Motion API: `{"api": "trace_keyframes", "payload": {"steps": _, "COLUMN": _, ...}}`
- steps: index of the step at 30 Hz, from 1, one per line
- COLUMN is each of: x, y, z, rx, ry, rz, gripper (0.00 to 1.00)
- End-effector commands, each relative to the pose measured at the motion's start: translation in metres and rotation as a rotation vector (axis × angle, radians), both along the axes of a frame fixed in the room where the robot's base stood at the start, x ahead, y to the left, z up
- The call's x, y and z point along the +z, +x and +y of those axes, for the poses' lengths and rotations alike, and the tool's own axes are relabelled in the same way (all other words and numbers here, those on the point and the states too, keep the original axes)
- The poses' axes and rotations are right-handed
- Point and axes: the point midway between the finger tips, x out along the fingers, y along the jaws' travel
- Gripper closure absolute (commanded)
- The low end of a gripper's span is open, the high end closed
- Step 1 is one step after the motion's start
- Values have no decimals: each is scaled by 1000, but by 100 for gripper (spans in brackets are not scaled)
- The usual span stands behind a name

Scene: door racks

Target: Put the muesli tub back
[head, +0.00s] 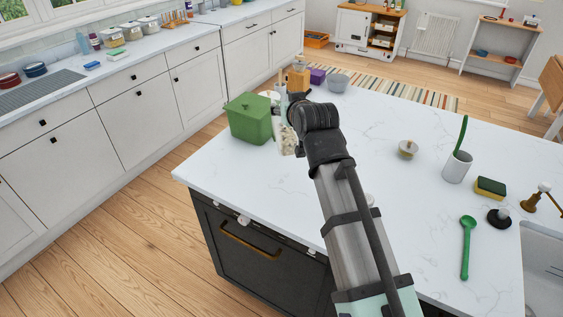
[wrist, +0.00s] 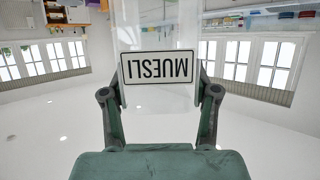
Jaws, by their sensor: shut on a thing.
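The muesli tub is a clear container with a white label reading MUESLI. In the wrist view the tub (wrist: 160,25) stands between the two fingers of my gripper (wrist: 158,95), and its label appears upside down. My gripper is shut on the tub. In the head view, the tub (head: 287,138) shows partly behind my gripper (head: 288,115), near the island's left back edge, just right of a green box. My arm hides part of it. I cannot tell whether the tub touches the worktop.
The green box (head: 250,119) stands close on the left. A knobbed lid (head: 408,148) and a utensil cup (head: 457,166) stand right. The island's front left is clear.

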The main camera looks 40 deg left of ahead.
Motion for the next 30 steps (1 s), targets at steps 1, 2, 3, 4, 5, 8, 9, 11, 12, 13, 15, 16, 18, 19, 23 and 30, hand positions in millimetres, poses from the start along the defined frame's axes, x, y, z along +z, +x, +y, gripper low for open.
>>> {"api": "trace_keyframes", "payload": {"steps": 1, "x": -10, "y": -1, "z": -1, "rx": 0, "ry": -2, "rz": 1, "gripper": 100}}
{"api": "trace_keyframes", "payload": {"steps": 2, "x": -16, "y": -1, "z": -2, "rx": 0, "ry": -2, "rz": 2, "gripper": 100}}
{"api": "trace_keyframes", "payload": {"steps": 3, "x": -24, "y": -1, "z": -2, "rx": 0, "ry": -2, "rz": 1, "gripper": 100}}
{"api": "trace_keyframes", "payload": {"steps": 4, "x": -29, "y": -1, "z": -2, "rx": 0, "ry": -2, "rz": 1, "gripper": 100}}
{"api": "trace_keyframes", "payload": {"steps": 5, "x": -35, "y": -1, "z": -1, "rx": 0, "ry": -2, "rz": 3, "gripper": 100}}
{"api": "trace_keyframes", "payload": {"steps": 8, "x": -54, "y": -1, "z": -1, "rx": 0, "ry": -1, "rz": 2, "gripper": 100}}
{"api": "trace_keyframes", "payload": {"steps": 9, "x": -61, "y": -1, "z": -1, "rx": 0, "ry": -2, "rz": 1, "gripper": 100}}
{"api": "trace_keyframes", "payload": {"steps": 11, "x": -72, "y": -1, "z": -1, "rx": 0, "ry": -2, "rz": 1, "gripper": 100}}
{"api": "trace_keyframes", "payload": {"steps": 12, "x": -79, "y": -1, "z": -1, "rx": 0, "ry": -2, "rz": 2, "gripper": 100}}
{"api": "trace_keyframes", "payload": {"steps": 13, "x": -85, "y": -1, "z": -1, "rx": 0, "ry": -2, "rz": 1, "gripper": 100}}
{"api": "trace_keyframes", "payload": {"steps": 15, "x": -97, "y": 0, "z": -1, "rx": 0, "ry": -2, "rz": 1, "gripper": 100}}
{"api": "trace_keyframes", "payload": {"steps": 16, "x": -101, "y": 0, "z": -1, "rx": 0, "ry": -1, "rz": 1, "gripper": 100}}
{"api": "trace_keyframes", "payload": {"steps": 18, "x": -112, "y": 0, "z": -1, "rx": 0, "ry": -2, "rz": 1, "gripper": 100}}
{"api": "trace_keyframes", "payload": {"steps": 19, "x": -115, "y": 0, "z": 0, "rx": 0, "ry": 0, "rz": 0, "gripper": 100}}
{"api": "trace_keyframes", "payload": {"steps": 23, "x": -126, "y": 0, "z": 0, "rx": 0, "ry": 1, "rz": -1, "gripper": 100}}
{"api": "trace_keyframes", "payload": {"steps": 30, "x": -136, "y": 0, "z": 0, "rx": 0, "ry": 0, "rz": 0, "gripper": 100}}
